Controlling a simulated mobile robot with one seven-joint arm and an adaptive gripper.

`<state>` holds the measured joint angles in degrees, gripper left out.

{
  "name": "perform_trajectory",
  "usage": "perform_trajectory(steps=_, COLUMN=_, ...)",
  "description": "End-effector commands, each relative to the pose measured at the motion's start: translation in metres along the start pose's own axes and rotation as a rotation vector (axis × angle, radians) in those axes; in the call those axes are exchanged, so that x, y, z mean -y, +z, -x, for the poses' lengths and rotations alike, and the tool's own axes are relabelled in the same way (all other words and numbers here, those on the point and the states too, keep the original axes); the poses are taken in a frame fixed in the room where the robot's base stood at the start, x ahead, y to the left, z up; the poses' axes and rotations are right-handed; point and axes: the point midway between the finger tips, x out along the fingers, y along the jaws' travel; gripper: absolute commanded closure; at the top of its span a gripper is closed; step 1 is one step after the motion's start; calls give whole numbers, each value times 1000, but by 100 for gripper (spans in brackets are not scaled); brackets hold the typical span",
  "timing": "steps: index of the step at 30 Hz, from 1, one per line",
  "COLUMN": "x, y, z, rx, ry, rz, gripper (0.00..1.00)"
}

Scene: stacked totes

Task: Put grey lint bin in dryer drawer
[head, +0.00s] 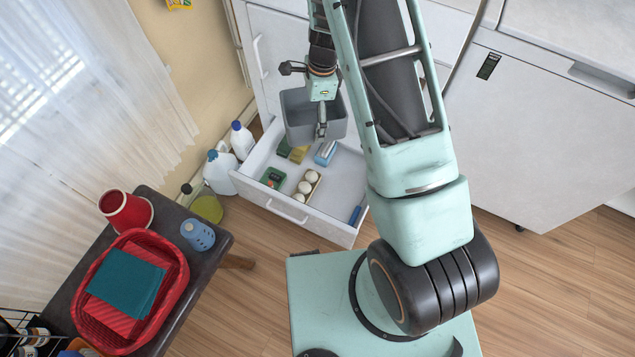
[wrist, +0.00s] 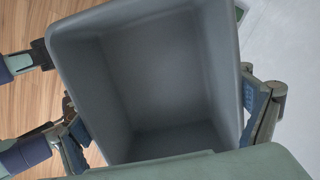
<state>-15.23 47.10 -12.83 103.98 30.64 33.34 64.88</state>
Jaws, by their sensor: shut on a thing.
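The grey lint bin (head: 301,122) is an empty, open-topped box hanging from my gripper (head: 321,119), above the back part of the open dryer drawer (head: 345,233). In the wrist view the bin (wrist: 150,75) fills the middle, its open top facing the camera. My gripper (wrist: 165,120) is shut on it, with finger parts on both sides. The white drawer is pulled out and holds several small items. The bin hides part of the drawer's back. I cannot tell how high the bin is above the drawer floor.
The drawer's right middle is bare. Bottles (head: 219,170) stand left of it. A dark table (head: 215,240) holds a red basket (head: 178,275).

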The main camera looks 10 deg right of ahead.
Motion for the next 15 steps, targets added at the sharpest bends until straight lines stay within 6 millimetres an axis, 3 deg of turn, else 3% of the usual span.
perform_trajectory(steps=1, x=2, y=-2, z=-30, rx=-1, ry=-8, rz=-96, gripper=51)
perform_trajectory(steps=15, x=12, y=-36, z=-215, rx=-3, ry=-132, rz=-1101, gripper=51)
